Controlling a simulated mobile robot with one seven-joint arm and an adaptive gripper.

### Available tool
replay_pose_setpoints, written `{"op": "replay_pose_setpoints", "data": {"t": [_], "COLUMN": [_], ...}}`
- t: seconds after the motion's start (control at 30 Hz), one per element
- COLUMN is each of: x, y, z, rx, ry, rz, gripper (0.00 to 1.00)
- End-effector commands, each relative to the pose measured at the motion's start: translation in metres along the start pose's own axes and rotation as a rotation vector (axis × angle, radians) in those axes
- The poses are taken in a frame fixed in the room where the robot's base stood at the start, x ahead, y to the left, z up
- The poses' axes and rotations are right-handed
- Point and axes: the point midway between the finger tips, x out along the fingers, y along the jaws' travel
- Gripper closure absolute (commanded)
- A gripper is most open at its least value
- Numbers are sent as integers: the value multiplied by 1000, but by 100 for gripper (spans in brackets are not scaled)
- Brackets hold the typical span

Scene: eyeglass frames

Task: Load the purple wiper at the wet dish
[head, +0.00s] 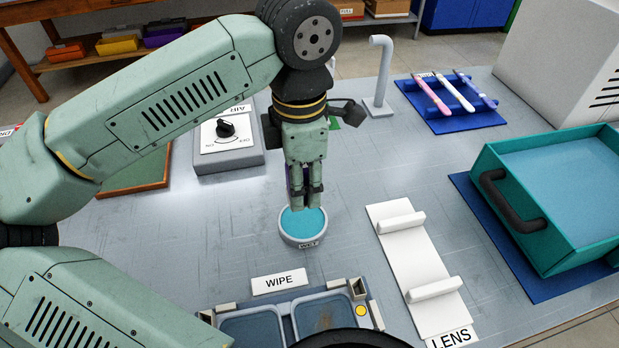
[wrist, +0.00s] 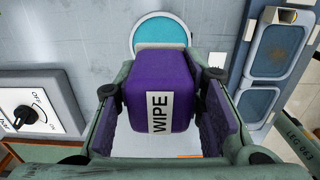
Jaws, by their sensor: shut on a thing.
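The purple wiper (wrist: 160,75) carries a white label reading WIPE. My gripper (wrist: 165,112) is shut on it, with a finger on each side in the wrist view. In the head view my gripper (head: 304,196) points down just above the wet dish, and only a sliver of purple shows between its fingers. I cannot tell whether the wiper touches the dish.
A white LENS stand (head: 398,240) is to the right, then a teal bin (head: 513,235). An AIR knob box (head: 228,160) is at left. Pens lie on a blue rack (head: 429,116) behind.

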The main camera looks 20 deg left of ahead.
Motion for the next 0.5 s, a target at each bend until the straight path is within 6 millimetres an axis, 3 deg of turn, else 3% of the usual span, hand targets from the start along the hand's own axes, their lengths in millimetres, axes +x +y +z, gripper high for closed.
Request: {"op": "replay_pose_setpoints", "data": {"t": [0.5], "x": [49], "y": [0], "z": [1], "rx": [1], "ry": [-1], "rz": [0], "gripper": [86]}}
